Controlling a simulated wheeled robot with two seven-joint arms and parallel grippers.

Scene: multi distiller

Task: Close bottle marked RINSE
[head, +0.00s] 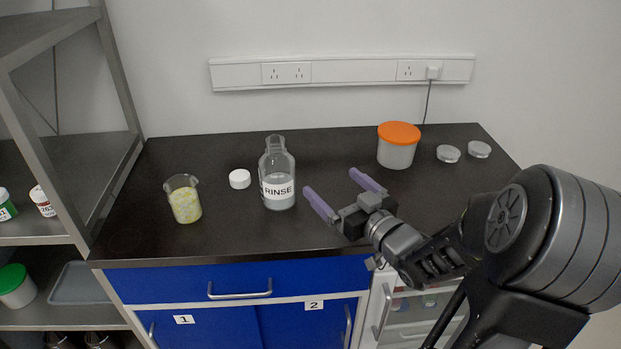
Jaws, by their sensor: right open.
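The clear glass bottle marked RINSE (277,176) stands upright on the black bench top, with no cap on its neck. A white cap (240,179) lies on the bench just to the left of the bottle. My right gripper (337,194) is open and empty, with its two purple fingers apart. It is to the right of the bottle, over the bench, and touches neither the bottle nor the cap. My left gripper does not show in the head view.
A beaker with yellow contents (185,199) stands left of the cap. A metal shelf (62,130) bounds the left side. Bench between bottle and tub is clear.

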